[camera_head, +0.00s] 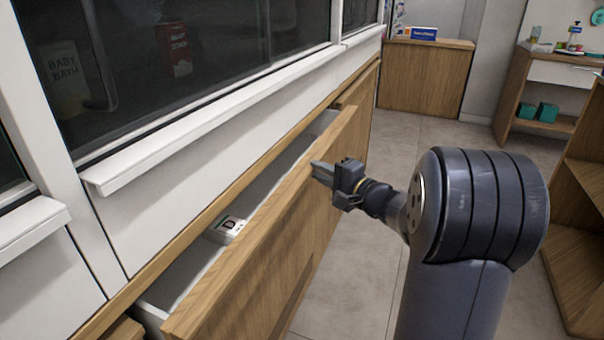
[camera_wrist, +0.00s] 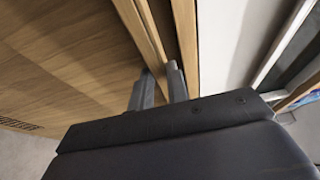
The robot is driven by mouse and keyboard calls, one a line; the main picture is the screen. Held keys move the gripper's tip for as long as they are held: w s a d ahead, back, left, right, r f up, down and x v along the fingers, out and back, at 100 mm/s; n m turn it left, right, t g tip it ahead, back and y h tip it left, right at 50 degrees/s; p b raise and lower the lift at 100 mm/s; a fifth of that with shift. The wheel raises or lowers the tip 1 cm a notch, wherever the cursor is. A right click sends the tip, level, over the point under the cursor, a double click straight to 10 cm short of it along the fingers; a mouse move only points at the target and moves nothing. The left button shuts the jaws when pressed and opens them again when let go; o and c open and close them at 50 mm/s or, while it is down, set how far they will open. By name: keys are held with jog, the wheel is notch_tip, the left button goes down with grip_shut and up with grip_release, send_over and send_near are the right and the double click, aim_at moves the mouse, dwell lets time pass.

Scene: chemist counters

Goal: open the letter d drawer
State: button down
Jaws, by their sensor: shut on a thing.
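A wood-fronted drawer (camera_head: 262,243) stands pulled out from the counter on the left, its inside showing as a long pale gap. A small white box marked D (camera_head: 229,226) lies inside it. My gripper (camera_head: 319,172) is at the top edge of the drawer front, toward its far end. In the wrist view my gripper's two fingers (camera_wrist: 162,82) are on either side of the thin wooden top edge of the drawer front (camera_wrist: 142,30), shut on it. The drawer's floor is mostly hidden behind its front.
A white ledge (camera_head: 190,145) and dark glass cabinet (camera_head: 200,50) stand above the drawer. A wooden counter (camera_head: 427,78) stands at the back. Wooden shelving (camera_head: 583,240) is on the right. Grey tiled floor (camera_head: 400,140) lies open between.

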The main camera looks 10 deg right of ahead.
jog(key=s+d+b, duration=0.2)
jog(key=s+d, duration=0.8)
jog(key=d, duration=0.3)
jog(key=shift+d+b, duration=0.35)
jog(key=c, duration=1.4)
grip_release()
jog(key=shift+o, duration=0.2)
jog(key=p+v, duration=0.2)
jog(key=v, duration=0.9)
jog(key=shift+w+f, duration=0.1)
